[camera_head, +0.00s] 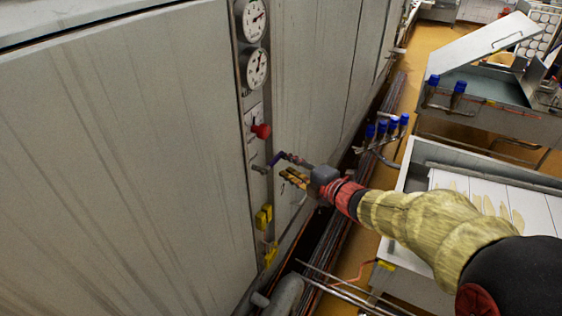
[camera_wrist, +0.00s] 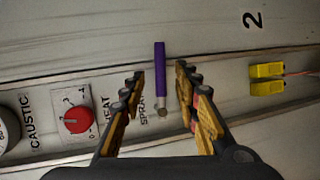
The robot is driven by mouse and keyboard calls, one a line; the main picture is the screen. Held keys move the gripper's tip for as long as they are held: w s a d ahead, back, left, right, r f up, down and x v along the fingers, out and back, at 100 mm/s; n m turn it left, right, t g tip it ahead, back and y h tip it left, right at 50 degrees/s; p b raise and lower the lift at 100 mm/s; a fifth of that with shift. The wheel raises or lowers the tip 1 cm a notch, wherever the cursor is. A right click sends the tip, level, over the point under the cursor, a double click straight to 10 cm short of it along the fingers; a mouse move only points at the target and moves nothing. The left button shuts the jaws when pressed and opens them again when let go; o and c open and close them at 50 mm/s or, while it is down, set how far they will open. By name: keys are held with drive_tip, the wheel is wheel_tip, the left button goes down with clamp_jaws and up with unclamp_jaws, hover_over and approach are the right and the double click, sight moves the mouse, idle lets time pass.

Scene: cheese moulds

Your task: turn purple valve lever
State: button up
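The purple valve lever (camera_wrist: 160,70) is on the panel strip in the wrist view, between my open fingers and a little beyond their tips. Its round metal pivot (camera_wrist: 163,112) shows at its lower end. In the head view the purple lever (camera_head: 277,158) sticks out from the strip, just above and left of my fingertips. My gripper (camera_head: 288,178) is open with nothing between its pads; in the wrist view its fingers (camera_wrist: 162,80) stand on either side of the lever. I see no clear contact with the lever.
A red knob (camera_wrist: 77,120) sits left of the lever and yellow connectors (camera_wrist: 267,79) right of it. Gauges (camera_head: 254,68) are higher on the strip. Pipes (camera_head: 335,235) run along the floor below. A white-topped table (camera_head: 398,252) stands at the right.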

sight(278, 160)
drive_tip(key=shift+x, duration=2.15)
drive_tip(key=c, duration=0.8)
clamp_jaws()
